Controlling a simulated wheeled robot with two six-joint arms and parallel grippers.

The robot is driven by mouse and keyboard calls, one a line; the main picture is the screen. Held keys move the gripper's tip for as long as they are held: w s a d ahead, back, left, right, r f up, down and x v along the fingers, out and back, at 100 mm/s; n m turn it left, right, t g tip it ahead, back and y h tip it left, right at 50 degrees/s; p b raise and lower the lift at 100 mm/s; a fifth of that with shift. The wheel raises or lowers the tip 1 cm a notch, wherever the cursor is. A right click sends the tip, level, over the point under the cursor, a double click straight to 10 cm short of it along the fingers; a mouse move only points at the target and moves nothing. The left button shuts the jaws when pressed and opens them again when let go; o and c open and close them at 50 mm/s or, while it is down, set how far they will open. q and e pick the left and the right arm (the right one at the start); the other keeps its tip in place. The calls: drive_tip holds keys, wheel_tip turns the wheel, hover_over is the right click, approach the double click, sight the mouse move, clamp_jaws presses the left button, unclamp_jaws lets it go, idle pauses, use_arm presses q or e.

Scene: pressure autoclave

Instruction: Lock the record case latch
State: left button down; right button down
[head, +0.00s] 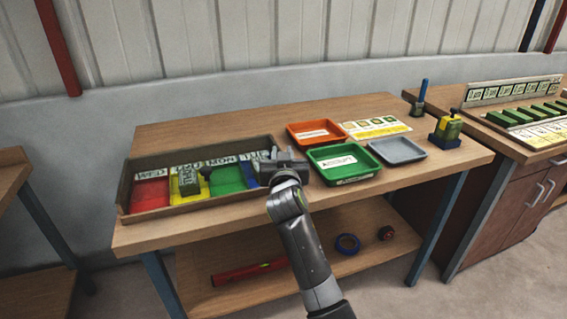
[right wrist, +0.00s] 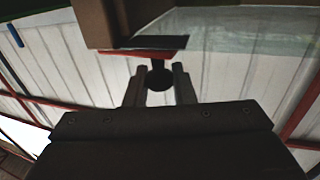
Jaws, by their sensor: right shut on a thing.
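My right gripper (head: 278,165) is at the right end of a long wooden tray (head: 122,190), by its blue section (head: 250,176). In the right wrist view its two fingers (right wrist: 160,88) are closed around a small dark round knob (right wrist: 160,72). A thin red strip (right wrist: 135,54) and a brown block (right wrist: 103,22) show just beyond the knob. I cannot tell whether these belong to the record case or whether the knob is its latch. In the head view the gripper and arm hide that spot. My left gripper is not in view.
The tray has red (head: 150,193), yellow and green sections, with a dark-knobbed block (head: 189,180) in the yellow one. Green (head: 343,176), orange (head: 316,141) and grey (head: 397,151) trays stand right of my gripper.

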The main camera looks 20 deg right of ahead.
drive_tip(key=shift+w+a+f+m+h+b, duration=0.1)
drive_tip(key=shift+w+f+m+h+b, duration=0.15)
drive_tip(key=shift+m+h+b, duration=0.4)
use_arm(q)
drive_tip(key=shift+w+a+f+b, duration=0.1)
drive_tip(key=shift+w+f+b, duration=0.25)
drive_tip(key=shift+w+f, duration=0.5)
use_arm(e)
drive_tip(key=shift+r+g+h, duration=0.25)
drive_tip(key=shift+g+h, duration=0.05)
drive_tip(key=shift+h, duration=0.05)
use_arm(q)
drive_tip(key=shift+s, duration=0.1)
use_arm(e)
drive_tip(key=c, duration=1.3)
unclamp_jaws()
drive_tip(key=shift+w, duration=0.1)
drive_tip(key=shift+o, duration=0.2)
